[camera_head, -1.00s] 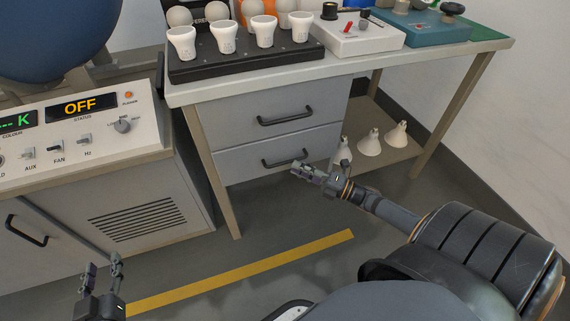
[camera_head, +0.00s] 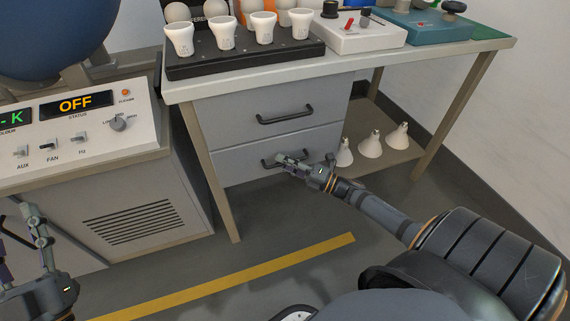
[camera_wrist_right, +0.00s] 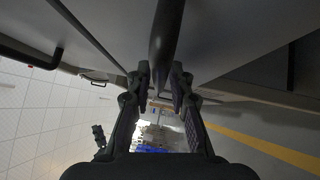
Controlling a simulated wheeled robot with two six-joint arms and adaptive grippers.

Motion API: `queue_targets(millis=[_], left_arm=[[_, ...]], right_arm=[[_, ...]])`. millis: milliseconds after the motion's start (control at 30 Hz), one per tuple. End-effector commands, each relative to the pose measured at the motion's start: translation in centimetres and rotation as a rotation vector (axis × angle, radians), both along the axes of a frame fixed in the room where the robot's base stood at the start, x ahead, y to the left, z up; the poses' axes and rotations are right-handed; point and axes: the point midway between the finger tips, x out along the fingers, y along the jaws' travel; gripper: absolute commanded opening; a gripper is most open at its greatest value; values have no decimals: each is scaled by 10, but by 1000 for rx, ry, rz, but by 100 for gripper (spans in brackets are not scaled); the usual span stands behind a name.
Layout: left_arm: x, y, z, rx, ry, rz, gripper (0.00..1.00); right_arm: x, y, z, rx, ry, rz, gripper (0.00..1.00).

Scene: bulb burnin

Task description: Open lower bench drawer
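The bench has two grey drawers. The lower drawer (camera_head: 235,165) looks closed, and its dark bar handle (camera_head: 268,163) is partly hidden by my right gripper (camera_head: 283,159).
Several white lamp bulbs (camera_head: 370,146) stand on the bench's lower shelf, right of the drawers. A bench leg (camera_head: 213,175) stands left of them. A control cabinet (camera_head: 140,205) is at left. The floor (camera_head: 270,215) before the drawers is clear, with a yellow stripe (camera_head: 250,270).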

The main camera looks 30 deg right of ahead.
Motion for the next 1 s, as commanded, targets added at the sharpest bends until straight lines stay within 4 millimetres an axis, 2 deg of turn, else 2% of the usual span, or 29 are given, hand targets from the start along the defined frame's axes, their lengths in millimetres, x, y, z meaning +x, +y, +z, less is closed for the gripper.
queue_targets(millis=[267, 400, 867, 1000], left_arm=[[-1, 0, 2, 0, -7, 0, 40], [-1, 0, 1, 0, -6, 0, 40], [0, 0, 1, 0, -4, 0, 40], [1, 0, 0, -1, 6, 0, 40]], right_arm=[[0, 0, 0, 0, 0, 0, 19], [0, 0, 0, -1, -1, 0, 0], [0, 1, 0, -1, 1, 0, 0], [0, 8, 0, -1, 0, 1, 0]])
